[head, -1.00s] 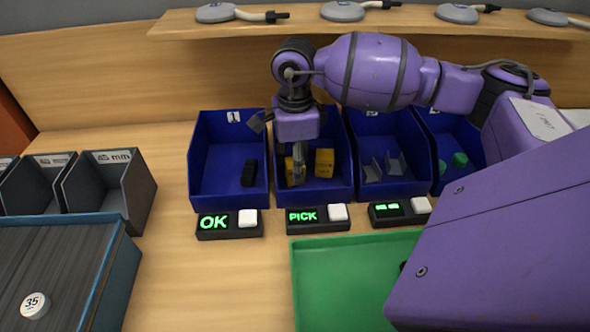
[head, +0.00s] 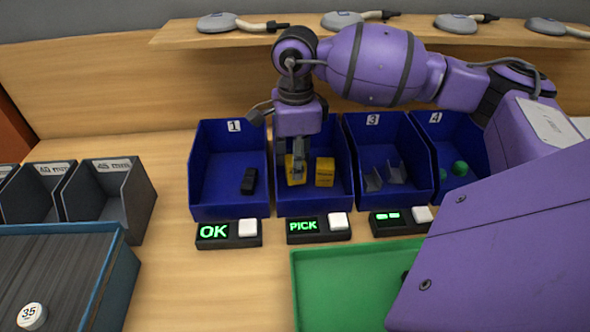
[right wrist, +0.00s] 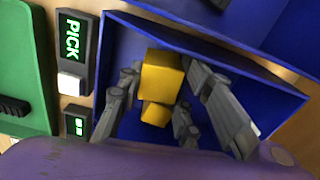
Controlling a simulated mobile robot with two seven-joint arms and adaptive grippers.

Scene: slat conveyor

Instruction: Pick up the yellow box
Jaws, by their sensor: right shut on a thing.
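Two yellow boxes are at blue bin 2 (head: 338,205). My right gripper (head: 297,160) reaches down into this bin from above and is shut on the left yellow box (head: 296,172), partly hidden behind a finger. The other yellow box (head: 325,172) stands apart to its right in the bin. In the right wrist view, grey fingers (right wrist: 163,88) lie on both sides of a larger yellow box (right wrist: 161,75), with a smaller-looking yellow box (right wrist: 155,114) below it. Whether the held box touches the bin floor I cannot tell. My left gripper is not in view.
Blue bin 1 (head: 203,180) holds a black part (head: 249,181). Bin 3 (head: 408,203) holds grey brackets, and bin 4 holds green pieces (head: 460,168). Small PICK (head: 304,228) and OK (head: 214,232) displays stand in front. An empty-looking green tray (head: 340,285) lies nearer.

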